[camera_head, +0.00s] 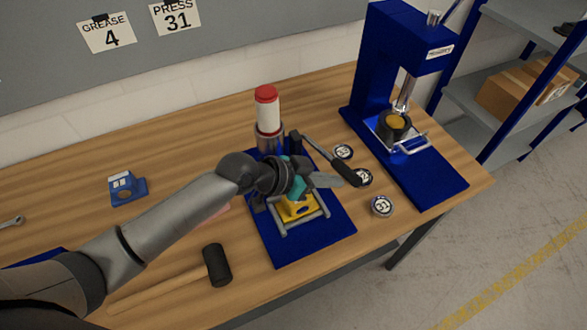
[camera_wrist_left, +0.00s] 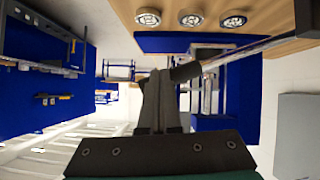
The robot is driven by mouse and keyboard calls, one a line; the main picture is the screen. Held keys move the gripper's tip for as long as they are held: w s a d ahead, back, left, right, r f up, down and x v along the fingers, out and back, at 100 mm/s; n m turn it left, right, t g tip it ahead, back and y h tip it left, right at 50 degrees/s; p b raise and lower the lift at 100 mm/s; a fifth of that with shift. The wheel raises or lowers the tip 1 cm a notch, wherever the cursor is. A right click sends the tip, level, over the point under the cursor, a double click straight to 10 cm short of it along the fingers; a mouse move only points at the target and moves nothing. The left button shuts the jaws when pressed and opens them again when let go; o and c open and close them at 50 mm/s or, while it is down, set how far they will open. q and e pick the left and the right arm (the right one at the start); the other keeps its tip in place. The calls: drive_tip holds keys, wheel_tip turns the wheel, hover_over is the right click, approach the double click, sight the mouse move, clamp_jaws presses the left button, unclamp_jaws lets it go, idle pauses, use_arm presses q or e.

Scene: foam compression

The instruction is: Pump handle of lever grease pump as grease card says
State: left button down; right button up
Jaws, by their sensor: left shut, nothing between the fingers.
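The lever grease pump stands on a blue base plate (camera_head: 325,238), with a red-capped white cartridge (camera_head: 267,110) at its back. Its handle (camera_head: 345,170) is a metal rod with a black grip, slanting down to the right. My left gripper (camera_head: 332,180) is shut and empty, its fingertips close beside the black grip. In the left wrist view the fingers (camera_wrist_left: 160,95) are together, with the grip (camera_wrist_left: 185,72) just beyond their right side; I cannot tell whether they touch. The grease card (camera_head: 107,34) on the wall reads "GREASE 4". My right gripper is not in view.
A yellow part (camera_head: 297,208) sits in a grey frame on the plate. Numbered round tins (camera_head: 382,206) lie right of the pump, before a blue press (camera_head: 385,60). A mallet (camera_head: 215,265) lies at the front; a small blue block (camera_head: 127,188) stands left. A press card (camera_head: 176,16) reads "PRESS 31".

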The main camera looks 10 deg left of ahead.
use_arm(q)
drive_tip(key=v, duration=0.8)
drive_tip(key=shift+s+a+r, duration=0.2)
drive_tip(key=shift+s+r, duration=0.05)
drive_tip(key=shift+s, duration=0.05)
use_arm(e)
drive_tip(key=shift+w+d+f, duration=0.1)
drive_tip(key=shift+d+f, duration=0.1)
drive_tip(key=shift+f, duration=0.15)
use_arm(q)
drive_tip(key=shift+b, duration=0.3)
drive_tip(key=w+a+r+n+g+h+b, duration=0.1)
drive_tip(key=w+a+r+n+b, duration=0.1)
drive_tip(key=w+a+r+b, duration=0.2)
wheel_tip(320, 180, up, 4)
drive_tip(key=shift+w+a+f+g+h+b, duration=0.2)
drive_tip(key=shift+w+g+h+b, duration=0.15)
drive_tip(key=shift+w+b, duration=0.7)
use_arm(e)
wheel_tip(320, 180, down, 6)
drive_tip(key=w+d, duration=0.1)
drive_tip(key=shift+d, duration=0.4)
use_arm(q)
drive_tip(key=shift+w, duration=0.1)
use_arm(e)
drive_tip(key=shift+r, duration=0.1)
